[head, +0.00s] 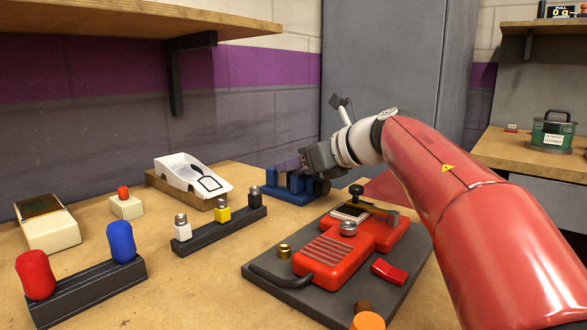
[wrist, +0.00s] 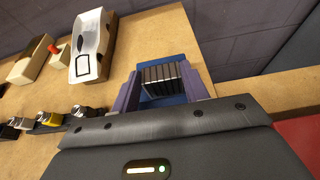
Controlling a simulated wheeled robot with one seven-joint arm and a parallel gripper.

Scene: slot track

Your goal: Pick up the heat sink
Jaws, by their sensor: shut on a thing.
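The heat sink (wrist: 163,80) is a dark block with upright fins, seen in the wrist view. My gripper (wrist: 160,86) has its two purple fingers on either side of it and is shut on it. A blue holder (wrist: 172,59) shows behind and under the heat sink. In the head view my gripper (head: 288,165) is right at the blue holder (head: 288,190) near the back of the table. There the fingers and wrist hide the heat sink. I cannot tell whether it still rests in the holder.
A white model car (head: 192,174) on a wooden block and a dark rack (head: 215,236) with small bottles stand left of the holder. A red device (head: 334,255) on a grey mat lies in front. A wooden shelf (head: 130,20) overhangs the back left.

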